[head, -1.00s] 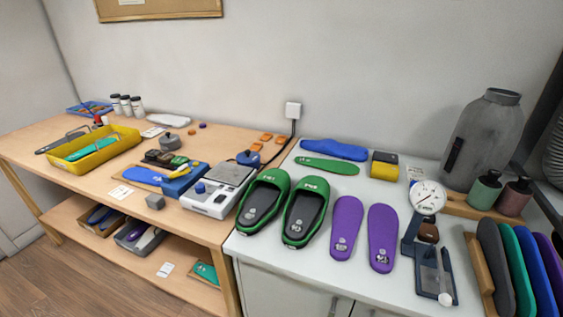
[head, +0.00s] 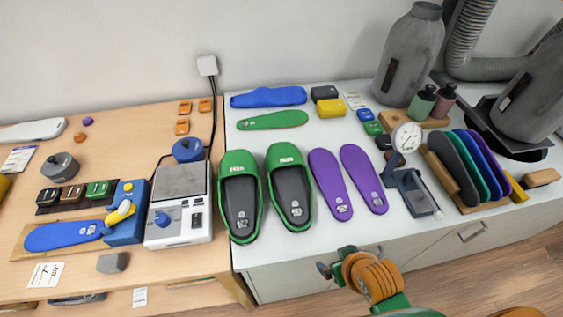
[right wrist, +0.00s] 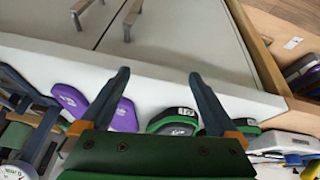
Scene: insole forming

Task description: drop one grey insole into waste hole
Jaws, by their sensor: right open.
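A dark grey insole (head: 456,166) stands on edge at the left of a wooden rack (head: 440,178), beside green, blue and purple ones. Dark grey footbeds also show inside two green slippers (head: 240,205). A round dark opening (head: 520,150) in a black surround, which looks like the waste hole, lies right of the rack, partly hidden by a grey canister. My right gripper (right wrist: 158,77) is open and empty, with the cabinet's front edge and the slippers behind its fingers. My orange and green right arm parts show at the bottom of the head view. My left gripper is out of view.
Two purple insoles (head: 331,184) lie beside the slippers. A dial gauge (head: 407,139) on a stand is left of the rack. Tall grey canisters (head: 410,60) and bottles (head: 422,102) stand behind. A white scale (head: 180,200) sits left on the wooden table.

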